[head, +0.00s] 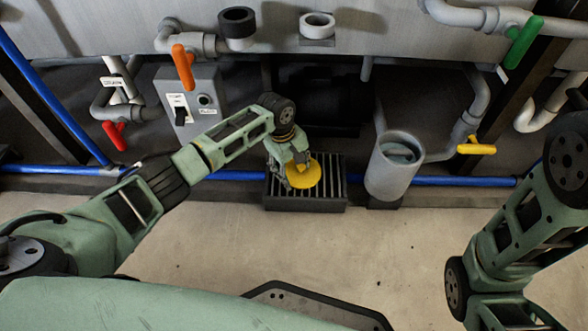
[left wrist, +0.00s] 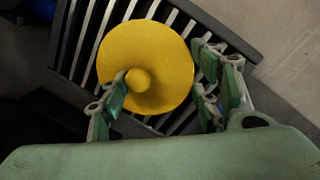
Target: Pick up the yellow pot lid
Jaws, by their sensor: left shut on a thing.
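The yellow pot lid (head: 308,177) is a round disc with a small knob, over the dark slatted rack (head: 306,206) on the floor. In the left wrist view the lid (left wrist: 160,55) shows nearly whole, with one finger against its knob and the other fingers at its right edge. My left gripper (head: 294,166) is shut on the lid; its fingers partly cover it. I cannot tell whether the lid touches the slats. My right arm shows at the right edge, but its gripper is out of view.
A grey cylindrical container (head: 392,170) stands right of the rack. Behind are a grey switch box (head: 207,95), a blue pipe (head: 450,181), and valves with red (head: 115,135), orange (head: 184,68), yellow (head: 476,149) and green (head: 523,42) handles. The floor in front is clear.

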